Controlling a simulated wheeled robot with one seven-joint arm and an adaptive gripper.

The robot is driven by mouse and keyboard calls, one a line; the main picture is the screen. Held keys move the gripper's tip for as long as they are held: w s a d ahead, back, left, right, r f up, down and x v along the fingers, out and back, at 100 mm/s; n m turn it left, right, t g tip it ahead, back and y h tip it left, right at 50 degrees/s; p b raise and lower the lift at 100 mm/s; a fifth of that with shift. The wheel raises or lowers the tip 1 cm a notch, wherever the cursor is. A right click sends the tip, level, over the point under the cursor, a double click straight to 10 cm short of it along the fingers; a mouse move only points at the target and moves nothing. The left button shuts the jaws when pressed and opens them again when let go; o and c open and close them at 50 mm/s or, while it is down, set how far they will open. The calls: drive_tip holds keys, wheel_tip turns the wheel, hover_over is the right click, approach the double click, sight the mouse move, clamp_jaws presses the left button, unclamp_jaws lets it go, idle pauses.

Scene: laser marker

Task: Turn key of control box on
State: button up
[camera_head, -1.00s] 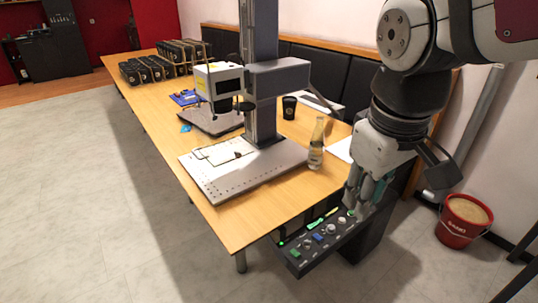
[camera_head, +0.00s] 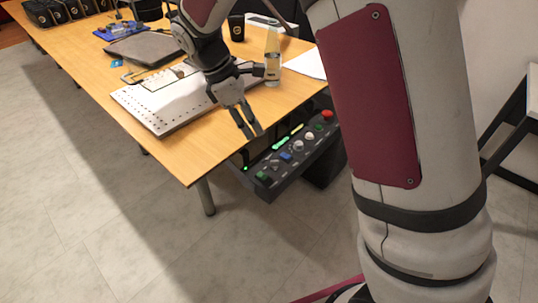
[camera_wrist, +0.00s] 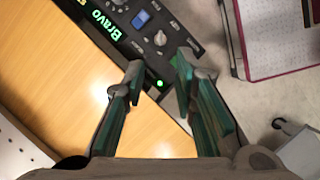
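The dark control box (camera_head: 323,148) is at the table's right edge in the head view, with a row of buttons, knobs and green lights. A silver knob (camera_wrist: 160,38) sits beside a blue switch (camera_wrist: 141,19) in the wrist view; I cannot tell for sure which control is the key. My gripper (camera_head: 250,136) points down over the table edge near the box's left end. In the wrist view, my gripper (camera_wrist: 158,72) has its fingers apart with nothing between them. The knob lies beyond the fingertips, and the right finger hides part of the panel.
The wooden table (camera_head: 200,155) carries a perforated white plate (camera_head: 160,105) and a bottle (camera_head: 272,55) close to my arm. A black cup (camera_head: 236,27) stands farther back. A red button (camera_head: 327,114) is at the box's far end. The floor at left is free.

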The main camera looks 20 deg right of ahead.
sight(274, 164)
drive_tip(key=b+x, duration=0.3)
drive_tip(key=x, duration=1)
drive_tip(key=shift+f+b, duration=0.25)
drive_tip(key=shift+b, duration=0.05)
clamp_jaws()
